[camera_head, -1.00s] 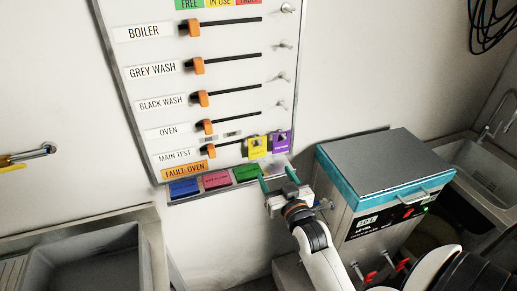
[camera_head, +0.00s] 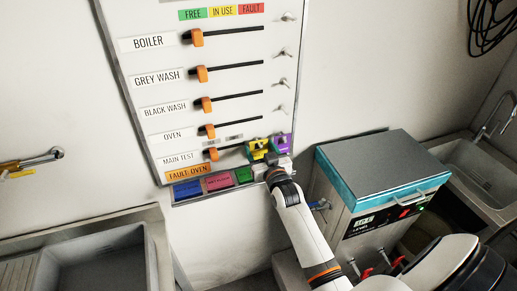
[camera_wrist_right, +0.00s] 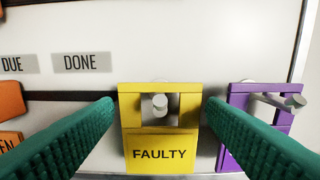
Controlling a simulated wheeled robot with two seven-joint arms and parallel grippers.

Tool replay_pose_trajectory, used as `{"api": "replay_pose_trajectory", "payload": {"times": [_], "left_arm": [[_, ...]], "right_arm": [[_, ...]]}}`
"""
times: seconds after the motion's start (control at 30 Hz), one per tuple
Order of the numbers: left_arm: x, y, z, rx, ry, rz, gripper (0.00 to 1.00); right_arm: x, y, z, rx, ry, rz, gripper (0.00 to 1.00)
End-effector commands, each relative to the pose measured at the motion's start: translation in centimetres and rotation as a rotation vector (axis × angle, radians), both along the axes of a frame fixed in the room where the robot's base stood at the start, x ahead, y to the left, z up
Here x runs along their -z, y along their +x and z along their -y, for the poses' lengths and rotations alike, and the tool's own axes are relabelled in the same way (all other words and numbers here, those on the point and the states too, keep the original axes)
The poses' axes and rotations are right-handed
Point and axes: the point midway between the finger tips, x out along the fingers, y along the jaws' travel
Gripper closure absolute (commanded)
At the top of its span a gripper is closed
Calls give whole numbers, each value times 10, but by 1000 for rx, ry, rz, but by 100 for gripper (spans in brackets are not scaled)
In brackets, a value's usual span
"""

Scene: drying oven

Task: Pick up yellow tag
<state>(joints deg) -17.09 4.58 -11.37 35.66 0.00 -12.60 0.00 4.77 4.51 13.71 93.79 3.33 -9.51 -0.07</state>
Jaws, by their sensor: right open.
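The yellow tag (camera_head: 257,148), marked FAULTY, hangs on a peg at the lower right of the white board. In the right wrist view the yellow tag (camera_wrist_right: 160,135) is upright, with the peg showing through its square opening. My right gripper (camera_head: 268,152) is at the tag. In the wrist view its two green fingers (camera_wrist_right: 160,112) are open, one on each side of the tag, with small gaps. My left gripper is not in view.
A purple tag (camera_wrist_right: 232,125) hangs on a peg just right of the yellow one, close to the right finger. Orange sliders (camera_head: 207,131) run down the board. Blue, pink and green blocks (camera_head: 218,182) line its lower edge.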

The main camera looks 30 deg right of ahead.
Motion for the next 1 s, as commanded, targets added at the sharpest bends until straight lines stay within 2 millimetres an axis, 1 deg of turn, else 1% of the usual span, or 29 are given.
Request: {"api": "replay_pose_trajectory", "payload": {"times": [0.2,0.27,0.4,0.77,0.87,1.0], "left_arm": [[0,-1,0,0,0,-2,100],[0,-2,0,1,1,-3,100],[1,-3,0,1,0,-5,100],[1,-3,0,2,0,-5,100],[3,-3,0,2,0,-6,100],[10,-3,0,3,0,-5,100]], "right_arm": [[1,1,0,0,0,0,35],[1,1,0,0,0,0,44],[0,0,0,0,0,0,67],[0,0,0,0,0,0,68],[-4,1,0,0,-1,3,68],[-15,-1,0,0,0,4,68]]}}
